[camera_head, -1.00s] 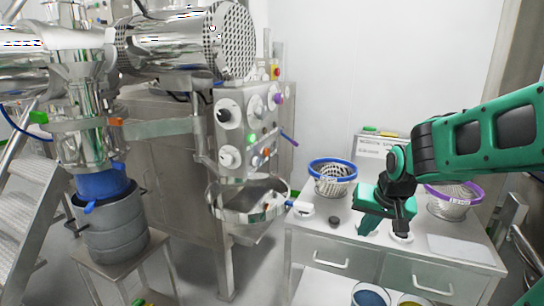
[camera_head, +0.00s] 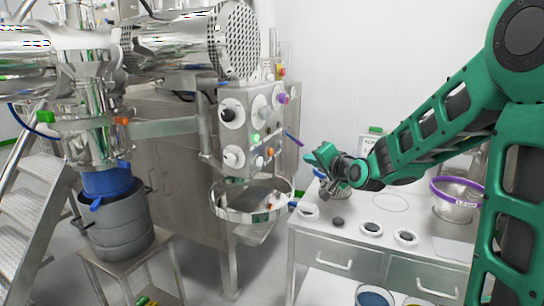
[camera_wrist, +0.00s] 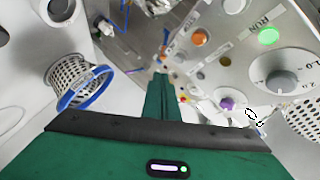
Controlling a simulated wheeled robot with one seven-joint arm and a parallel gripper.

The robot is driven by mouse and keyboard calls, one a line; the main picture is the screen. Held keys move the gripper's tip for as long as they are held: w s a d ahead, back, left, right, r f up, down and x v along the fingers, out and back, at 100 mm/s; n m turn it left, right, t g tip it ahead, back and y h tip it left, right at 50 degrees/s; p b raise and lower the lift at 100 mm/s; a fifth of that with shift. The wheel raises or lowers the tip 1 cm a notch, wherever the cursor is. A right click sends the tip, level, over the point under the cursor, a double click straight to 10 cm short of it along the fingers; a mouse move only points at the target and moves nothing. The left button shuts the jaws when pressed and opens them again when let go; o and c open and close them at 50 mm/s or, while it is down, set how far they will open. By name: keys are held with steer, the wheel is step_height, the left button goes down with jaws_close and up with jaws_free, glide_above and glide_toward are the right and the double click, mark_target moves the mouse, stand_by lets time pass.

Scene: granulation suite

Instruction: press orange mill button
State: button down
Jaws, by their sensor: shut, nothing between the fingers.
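The steel control panel (camera_head: 245,128) carries several knobs and buttons. An orange button (camera_head: 270,151) sits low on its right side, below and right of a lit green button (camera_head: 255,138).
A steel bowl (camera_head: 215,207) hangs under the panel. A bench (camera_head: 400,262) stands right, with a purple-rimmed basket (camera_head: 457,183); a blue-rimmed basket (camera_wrist: 88,88) shows in the wrist view. A purple knob (camera_wrist: 227,103) is also on the panel. Air between gripper and panel looks clear.

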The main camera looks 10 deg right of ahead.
mark_target(271, 152)
steer(key=shift+a, duration=0.2)
steer(key=shift+w+a, duration=0.85)
steer(key=shift+a, duration=0.35)
steer(key=shift+w+a, duration=0.9)
steer(key=shift+a, duration=0.25)
steer(key=shift+w+a, duration=0.85)
steer(key=shift+a, duration=0.45)
steer(key=shift+w+a+r, duration=0.1)
steer(key=shift+a, duration=0.15)
steer(key=shift+w+a, duration=0.3)
steer(key=shift+a, duration=0.05)
stand_by(0.5)
steer(key=shift+s+d, duration=0.1)
steer(key=shift+d, duration=0.05)
stand_by(0.3)
steer(key=shift+s+d, duration=0.45)
steer(key=shift+d, duration=0.1)
steer(key=shift+d, duration=0.1)
